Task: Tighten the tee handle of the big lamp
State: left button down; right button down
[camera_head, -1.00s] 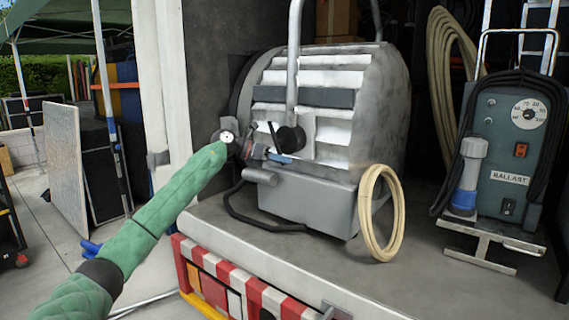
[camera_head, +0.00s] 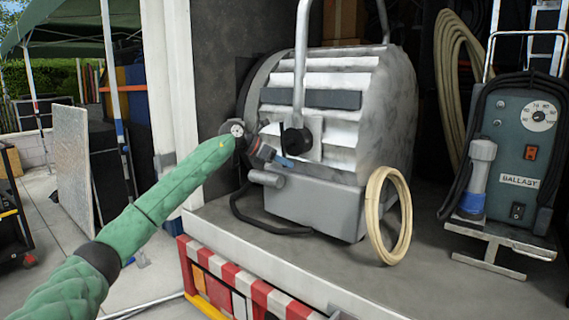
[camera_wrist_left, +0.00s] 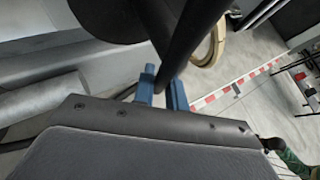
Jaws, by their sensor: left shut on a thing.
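The big lamp (camera_head: 340,130) is a grey, louvred housing standing on the truck bed, with an upright yoke bar. The dark round knob of its tee handle (camera_head: 297,141) sits at the yoke's pivot, and a thin dark bar shows beside it. My left gripper (camera_head: 284,162) reaches in from the left, its blue fingers just below and left of the knob. In the left wrist view the fingers (camera_wrist_left: 162,92) are shut on a dark bar (camera_wrist_left: 190,35) of the tee handle, near a dark disc (camera_wrist_left: 110,14). The exact contact is partly hidden. My right gripper is not in view.
A cream cable coil (camera_head: 390,216) leans at the lamp's right front. The ballast box (camera_head: 519,150) stands further right. The truck bed (camera_head: 330,262) is bare in front, ending at a red-and-white striped edge (camera_head: 250,290). A white truck pillar (camera_head: 172,100) stands left of the lamp.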

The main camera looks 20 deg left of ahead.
pick_arm(q)
jog(key=c, duration=1.4)
grip_release()
jog(key=shift+c, duration=0.2)
